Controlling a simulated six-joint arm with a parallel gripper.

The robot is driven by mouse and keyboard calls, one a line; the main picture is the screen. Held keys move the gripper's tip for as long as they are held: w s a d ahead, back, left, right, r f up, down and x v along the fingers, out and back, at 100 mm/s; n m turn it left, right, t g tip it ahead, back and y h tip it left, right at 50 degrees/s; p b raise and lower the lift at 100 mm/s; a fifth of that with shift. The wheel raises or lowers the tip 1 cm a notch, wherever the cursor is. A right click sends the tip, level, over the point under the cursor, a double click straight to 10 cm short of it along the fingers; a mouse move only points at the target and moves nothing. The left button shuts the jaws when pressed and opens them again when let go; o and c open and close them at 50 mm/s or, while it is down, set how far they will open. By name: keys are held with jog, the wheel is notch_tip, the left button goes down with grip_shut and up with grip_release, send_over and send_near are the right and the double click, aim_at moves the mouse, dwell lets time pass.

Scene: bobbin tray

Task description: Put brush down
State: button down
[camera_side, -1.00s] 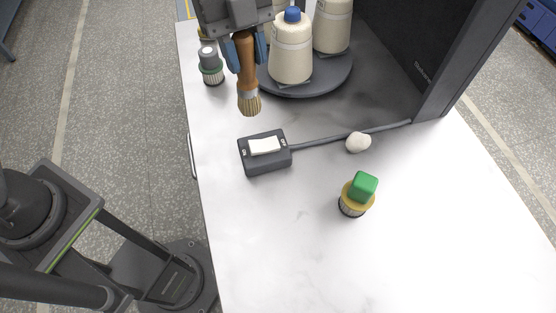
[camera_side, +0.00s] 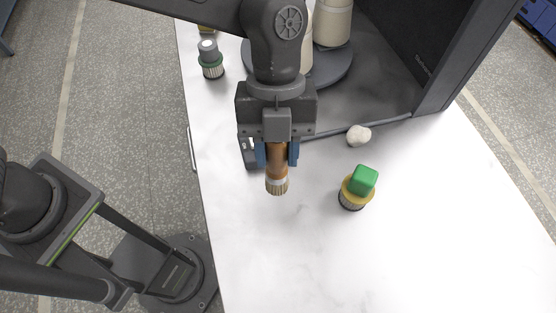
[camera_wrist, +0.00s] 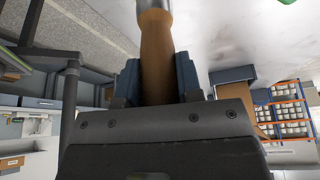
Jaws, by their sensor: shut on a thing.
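The brush (camera_side: 277,172) has a brown wooden handle, a metal band and pale bristles. My gripper (camera_side: 277,155) is shut on its handle, with a blue finger on each side. In the side view the bristles point down toward the front of the white table (camera_side: 290,260); I cannot tell whether they touch it. In the wrist view the brush handle (camera_wrist: 157,55) runs up between the blue fingers (camera_wrist: 158,80), with the metal band at the top edge and the bristles out of frame.
A brush-like piece with a green block (camera_side: 362,182) stands right of my gripper. A pale lump (camera_side: 359,135) lies by the cable. A grey-topped brush (camera_side: 210,60) stands at the back left. The front table is clear.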

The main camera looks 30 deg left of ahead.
aim_at(278, 166)
jog(key=shift+d+f, duration=0.1)
jog(key=shift+f, duration=2.1)
jog(key=c, duration=0.8)
grip_release()
